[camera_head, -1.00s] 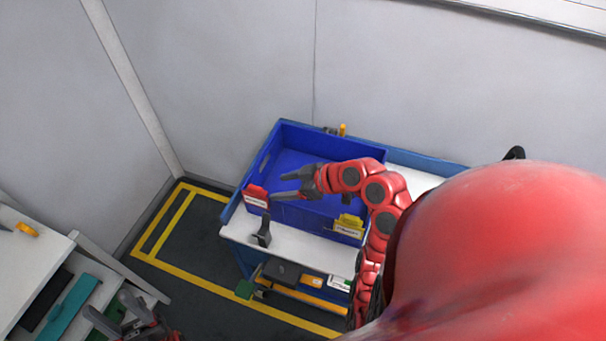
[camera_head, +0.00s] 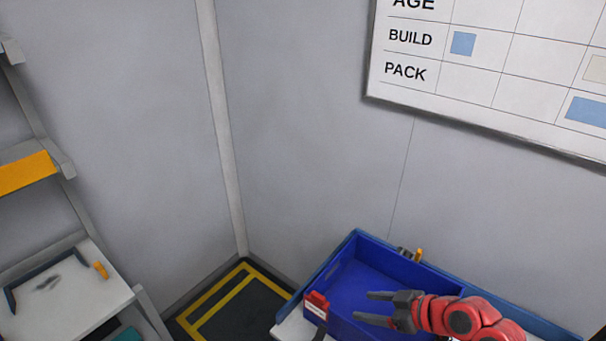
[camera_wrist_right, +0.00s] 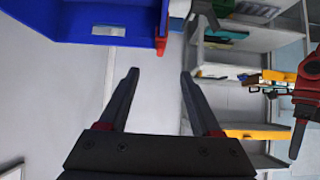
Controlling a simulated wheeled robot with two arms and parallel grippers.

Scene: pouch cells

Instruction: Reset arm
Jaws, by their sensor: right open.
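My right gripper (camera_head: 380,308) is open and empty, over the blue bin (camera_head: 345,268) in the head view, with its fingers pointing left. In the right wrist view its two dark fingers (camera_wrist_right: 158,80) stand wide apart with nothing between them. The blue bin also shows in the wrist view (camera_wrist_right: 85,22), at the top left. My left gripper is out of the head view; a red and dark arm part (camera_wrist_right: 306,95) shows at the right edge of the wrist view.
The bin stands on a blue-edged bench against grey walls. A red clip-like part (camera_head: 316,302) sits at the bin's front left corner. A whiteboard (camera_head: 490,60) hangs at the upper right. A shelf rack (camera_head: 75,300) stands at the left. Yellow lines (camera_head: 222,298) mark the floor between.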

